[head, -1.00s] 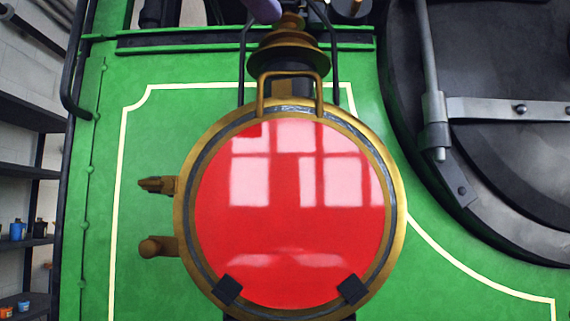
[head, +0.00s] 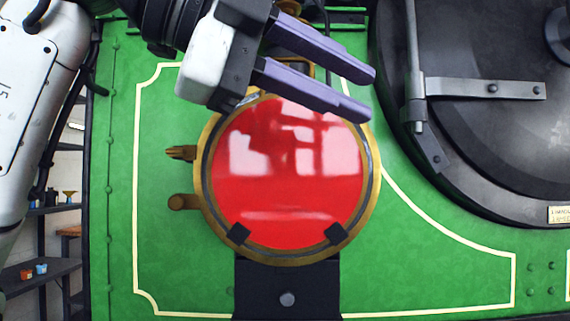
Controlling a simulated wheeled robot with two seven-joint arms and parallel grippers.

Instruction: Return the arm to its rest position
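My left gripper (head: 368,94) is in front of the upper part of the lamp in the head view. Its two purple fingers point right and slightly down, with a gap between them and nothing in the gap. The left arm (head: 32,90) comes in from the upper left. The lamp has a round red disc (head: 285,195) in a brass rim and sits on a black bracket (head: 288,285). The lamp's top and handle are mostly hidden behind the gripper. My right gripper is not in view.
A dark round door (head: 480,140) with a hinge strap stands at the right. Two brass fittings (head: 180,202) stick out left of the lamp. Shelves (head: 40,210) with small cans are at the far left.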

